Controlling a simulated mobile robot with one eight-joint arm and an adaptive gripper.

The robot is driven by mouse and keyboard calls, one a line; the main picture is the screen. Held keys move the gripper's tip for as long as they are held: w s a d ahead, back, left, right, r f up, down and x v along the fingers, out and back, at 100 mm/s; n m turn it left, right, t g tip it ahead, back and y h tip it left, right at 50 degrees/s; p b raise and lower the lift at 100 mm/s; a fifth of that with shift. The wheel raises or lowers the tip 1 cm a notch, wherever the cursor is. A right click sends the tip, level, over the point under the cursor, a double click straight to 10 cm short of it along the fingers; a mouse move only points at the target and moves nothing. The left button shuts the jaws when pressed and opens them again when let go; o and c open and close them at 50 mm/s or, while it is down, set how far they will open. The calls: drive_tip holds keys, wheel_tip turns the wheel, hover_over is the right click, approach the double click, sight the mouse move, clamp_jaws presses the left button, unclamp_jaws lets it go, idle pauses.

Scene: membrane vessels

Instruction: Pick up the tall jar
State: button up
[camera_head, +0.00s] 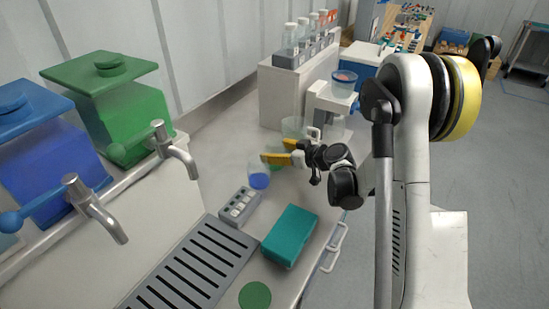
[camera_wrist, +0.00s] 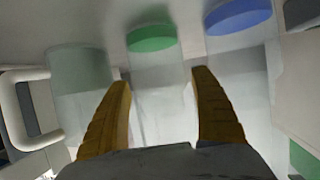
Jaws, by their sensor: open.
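Three clear vessels stand close together in the wrist view. The middle one (camera_wrist: 160,85) has a green disc at one end and shows between my fingers. The right one (camera_wrist: 238,70) has a blue disc; it also shows in the head view (camera_head: 259,178). I cannot tell for sure which is the tall jar; the middle vessel is the one between the fingers. My gripper (camera_wrist: 161,77) is open, its yellow fingers (camera_head: 273,150) around the middle vessel with no clear contact. In the head view the gripper partly hides it.
A teal box (camera_head: 290,236), a grey button panel (camera_head: 240,205) and a slotted drain tray (camera_head: 190,270) lie on the counter nearby. Green (camera_head: 118,100) and blue (camera_head: 45,145) tanks with metal taps stand at left. A white machine (camera_head: 328,105) stands behind my gripper.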

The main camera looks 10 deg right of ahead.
drive_tip(key=shift+w+a+f, duration=0.2)
drive_tip(key=shift+w, duration=0.1)
drive_tip(key=shift+r, duration=0.1)
drive_tip(key=c, duration=1)
